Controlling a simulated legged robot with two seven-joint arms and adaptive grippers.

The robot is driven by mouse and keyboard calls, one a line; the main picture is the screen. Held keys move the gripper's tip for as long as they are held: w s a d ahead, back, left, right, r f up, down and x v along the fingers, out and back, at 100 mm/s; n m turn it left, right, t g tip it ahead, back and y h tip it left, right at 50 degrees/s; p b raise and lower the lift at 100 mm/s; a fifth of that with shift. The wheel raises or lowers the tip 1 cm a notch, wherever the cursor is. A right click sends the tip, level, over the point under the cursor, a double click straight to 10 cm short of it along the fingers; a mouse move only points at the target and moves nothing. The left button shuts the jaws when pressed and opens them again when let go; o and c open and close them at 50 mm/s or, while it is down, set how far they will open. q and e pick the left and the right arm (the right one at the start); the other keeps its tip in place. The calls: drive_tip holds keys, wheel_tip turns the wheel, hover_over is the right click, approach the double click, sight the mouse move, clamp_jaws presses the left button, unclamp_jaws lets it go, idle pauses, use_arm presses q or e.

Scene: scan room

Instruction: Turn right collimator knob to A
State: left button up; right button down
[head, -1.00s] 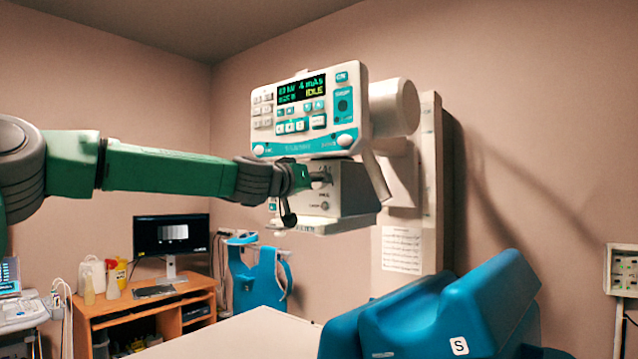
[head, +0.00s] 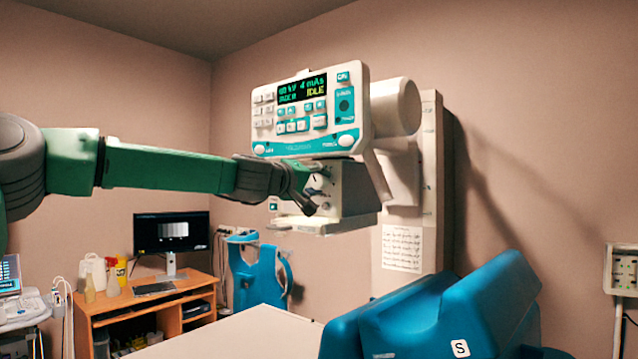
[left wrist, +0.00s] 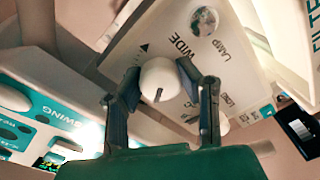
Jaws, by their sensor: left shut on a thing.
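A white round collimator knob (left wrist: 160,78) with a dark pointer line shows in the left wrist view, between the two dark fingers of my left gripper (left wrist: 160,84). The fingers are shut on the knob from both sides. The pointer line lies toward the lower edge of the knob in that view. A "WIDE" label and an arrow mark are printed beside it. In the head view, my left gripper (head: 312,190) is at the front of the collimator box (head: 352,190) and hides part of it. A second white knob (left wrist: 222,125) is partly hidden behind a finger. My right gripper is not in view.
The control panel (head: 308,108) with its lit display hangs just above the collimator box. A table (head: 255,335) with a blue cushion (head: 430,310) lies below. A desk with a monitor (head: 172,233) stands at the back left.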

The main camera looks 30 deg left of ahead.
use_arm(q)
drive_tip(key=shift+f+n, duration=0.2)
drive_tip(key=shift+n, duration=0.2)
drive_tip(key=o, duration=1.1)
drive_tip(key=shift+o, duration=0.4)
drive_tip(key=shift+w+a, duration=0.15)
drive_tip(key=shift+w, duration=0.05)
drive_tip(key=shift+s, duration=0.1)
drive_tip(key=s, duration=1.1)
drive_tip(key=shift+s+a, duration=0.3)
drive_tip(key=shift+s, duration=0.1)
drive_tip(key=shift+r, duration=0.1)
